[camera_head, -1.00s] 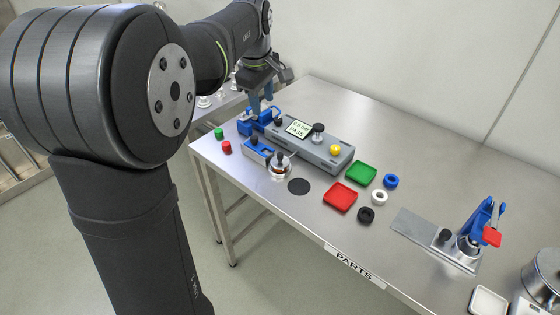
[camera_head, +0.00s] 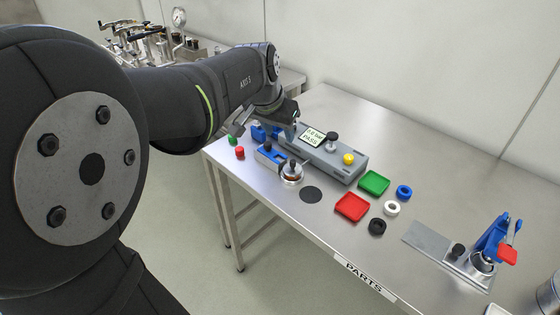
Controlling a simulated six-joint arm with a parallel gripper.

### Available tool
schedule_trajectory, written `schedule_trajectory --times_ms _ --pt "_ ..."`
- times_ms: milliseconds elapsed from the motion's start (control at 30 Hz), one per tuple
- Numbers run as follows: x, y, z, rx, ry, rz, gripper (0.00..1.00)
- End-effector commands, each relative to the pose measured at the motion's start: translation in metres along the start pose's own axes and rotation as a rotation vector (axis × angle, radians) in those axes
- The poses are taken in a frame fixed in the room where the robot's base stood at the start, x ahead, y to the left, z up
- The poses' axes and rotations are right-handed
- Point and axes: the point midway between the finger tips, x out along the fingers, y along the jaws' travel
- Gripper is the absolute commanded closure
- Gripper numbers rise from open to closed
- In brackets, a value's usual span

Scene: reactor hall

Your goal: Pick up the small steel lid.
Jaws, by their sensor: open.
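A small round steel piece with a black knob (camera_head: 332,142), which looks like a small lid, sits on top of the grey test block (camera_head: 345,165). A small round steel-and-glass vessel (camera_head: 291,174) with a dark knob stands at the block's near left; I cannot tell whether its top is a separate lid. My gripper (camera_head: 287,131) is at the left end of the block, low beside its display and left of the black-knobbed piece. It is open; the arm and wrist partly hide the fingers, and nothing shows between them.
A blue fixture (camera_head: 263,133) is close to my gripper. Red (camera_head: 352,207) and green (camera_head: 374,183) trays, several rings and a blue clamp (camera_head: 493,240) lie to the right. A black disc (camera_head: 311,194) marks the tabletop (camera_head: 440,170). The back right is clear.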

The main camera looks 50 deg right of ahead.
Motion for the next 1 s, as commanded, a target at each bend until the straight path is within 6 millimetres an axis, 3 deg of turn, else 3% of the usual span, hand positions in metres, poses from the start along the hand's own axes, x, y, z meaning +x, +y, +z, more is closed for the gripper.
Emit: schedule_trajectory --times_ms 400,767,1000 --pt "0.089 0.001 0.0 -0.003 -0.006 0.002 0.58" --pt "0.118 0.001 -0.002 -0.003 -0.003 0.001 0.58" --pt "0.149 0.005 -0.011 -0.004 -0.005 0.001 0.58"
